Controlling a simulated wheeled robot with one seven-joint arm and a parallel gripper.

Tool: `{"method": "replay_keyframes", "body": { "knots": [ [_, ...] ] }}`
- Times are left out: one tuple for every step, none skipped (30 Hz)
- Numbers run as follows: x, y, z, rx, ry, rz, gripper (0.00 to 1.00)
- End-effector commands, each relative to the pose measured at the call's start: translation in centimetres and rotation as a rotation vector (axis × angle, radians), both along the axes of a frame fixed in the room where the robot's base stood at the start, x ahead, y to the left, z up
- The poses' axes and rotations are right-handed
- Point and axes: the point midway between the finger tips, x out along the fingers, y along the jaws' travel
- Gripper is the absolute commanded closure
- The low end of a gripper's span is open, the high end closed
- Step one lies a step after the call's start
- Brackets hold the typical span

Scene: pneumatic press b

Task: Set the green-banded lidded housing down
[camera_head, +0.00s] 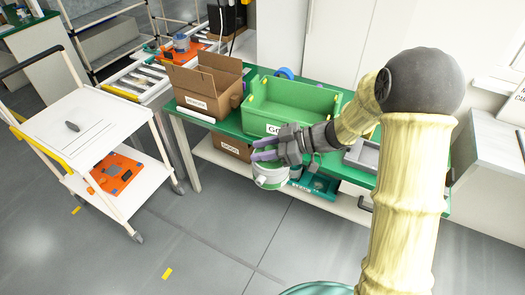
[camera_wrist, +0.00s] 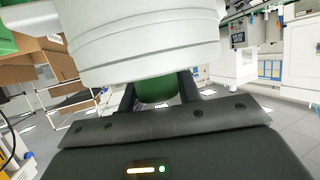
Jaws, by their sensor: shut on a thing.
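The green-banded lidded housing (camera_head: 270,178) is a round white body with a green band, held in front of the green workbench's near edge in the head view. My gripper (camera_head: 262,149) is shut on it near its top, with the housing hanging below the fingers. In the wrist view the white ridged housing (camera_wrist: 140,45) fills the upper part of the picture. A green part (camera_wrist: 158,90) shows between my dark fingers. Its lid is mostly hidden by the fingers in the head view.
A green bin (camera_head: 262,122) and an open cardboard box (camera_head: 187,81) stand on the green workbench. A teal tray (camera_head: 325,188) lies below, beside the housing. A white cart (camera_head: 65,135) stands at the left, with an orange item (camera_head: 113,172) on its lower shelf. The floor in front is clear.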

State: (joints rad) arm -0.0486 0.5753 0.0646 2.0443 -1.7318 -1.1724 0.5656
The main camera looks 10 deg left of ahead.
Motion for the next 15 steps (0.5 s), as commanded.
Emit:
{"method": "replay_keyframes", "body": {
  "knots": [
    [0.4, 0.1, -0.3, 0.003, -0.001, -0.021, 1.0],
    [0.6, 0.1, -0.4, 0.003, -0.001, -0.035, 1.0],
    [0.9, 0.1, -0.7, 0.004, -0.002, -0.054, 1.0],
    [1.1, 0.1, -0.8, 0.004, -0.001, -0.068, 1.0],
    [1.4, 0.1, -1.0, 0.005, 0.0, -0.082, 1.0],
    [1.6, 0.1, -1.2, 0.005, 0.0, -0.1, 1.0],
    [1.9, 0.0, -1.4, 0.006, 0.001, -0.116, 1.0],
    [2.1, 0.0, -1.6, 0.006, 0.0, -0.128, 1.0],
    [2.4, 0.0, -1.8, 0.006, 0.0, -0.149, 1.0],
    [2.7, 0.0, -2.0, 0.007, 0.001, -0.163, 1.0],
    [2.9, -0.1, -2.2, 0.008, 0.001, -0.179, 1.0],
    [3.3, -0.1, -2.5, 0.009, 0.001, -0.2, 1.0],
    [3.5, -0.2, -2.7, 0.009, 0.0, -0.217, 1.0],
    [3.8, -0.3, -3.0, 0.01, -0.001, -0.235, 1.0],
    [4.2, -0.4, -3.3, 0.011, 0.001, -0.261, 1.0]
  ]
}}
